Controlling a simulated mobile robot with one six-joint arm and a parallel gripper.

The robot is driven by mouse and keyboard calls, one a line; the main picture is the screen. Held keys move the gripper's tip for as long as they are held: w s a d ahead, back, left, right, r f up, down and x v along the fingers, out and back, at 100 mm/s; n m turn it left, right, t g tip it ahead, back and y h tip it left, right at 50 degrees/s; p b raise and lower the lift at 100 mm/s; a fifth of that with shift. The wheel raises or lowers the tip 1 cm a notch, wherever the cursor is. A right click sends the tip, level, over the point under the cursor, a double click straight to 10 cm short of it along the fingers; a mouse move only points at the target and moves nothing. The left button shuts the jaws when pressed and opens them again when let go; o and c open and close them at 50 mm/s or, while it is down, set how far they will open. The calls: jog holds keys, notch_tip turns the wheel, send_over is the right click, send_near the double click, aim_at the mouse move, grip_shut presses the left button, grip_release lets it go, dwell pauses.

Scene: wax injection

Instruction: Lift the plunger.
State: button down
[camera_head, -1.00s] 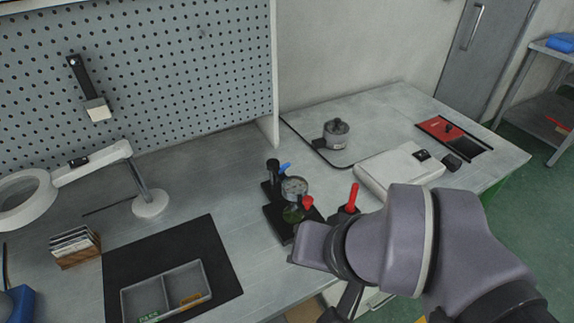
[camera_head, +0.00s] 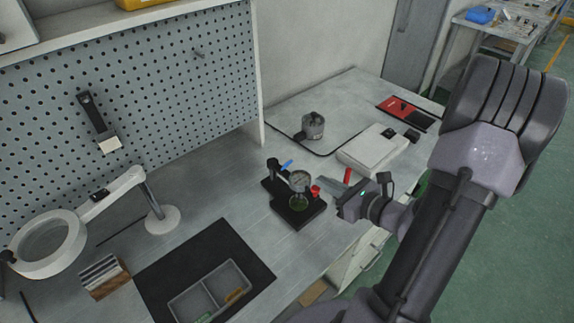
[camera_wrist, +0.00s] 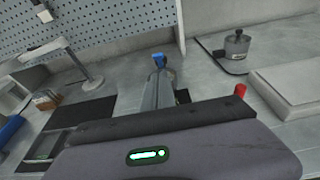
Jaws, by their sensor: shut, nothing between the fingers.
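The small wax injector stands on a black base (camera_head: 292,208) on the bench. It has a round gauge (camera_head: 300,180), a black post (camera_head: 272,164), a blue lever (camera_head: 286,164) and a red knob (camera_head: 315,191). I cannot tell which part is the plunger. My gripper (camera_head: 325,183) is just right of the injector, its fingers shut and empty, pointing left towards it. In the wrist view the fingers (camera_wrist: 157,80) point towards the blue lever (camera_wrist: 158,57) and hide most of the injector. I cannot tell whether they touch it.
A red handle (camera_head: 347,175) stands close behind my gripper. A grey pot (camera_head: 313,126) and a white box (camera_head: 372,150) are further back. A magnifier lamp (camera_head: 50,243), a wooden block rack (camera_head: 104,277) and a divided tray (camera_head: 210,290) are to the left.

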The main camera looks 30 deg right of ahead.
aim_at(299, 176)
jog(key=shift+w, duration=0.1)
jog(key=b+x, duration=0.2)
jog(key=x, duration=0.8)
jog(key=shift+a+b, duration=0.1)
jog(key=shift+b, duration=0.2)
jog(key=shift+r, duration=0.1)
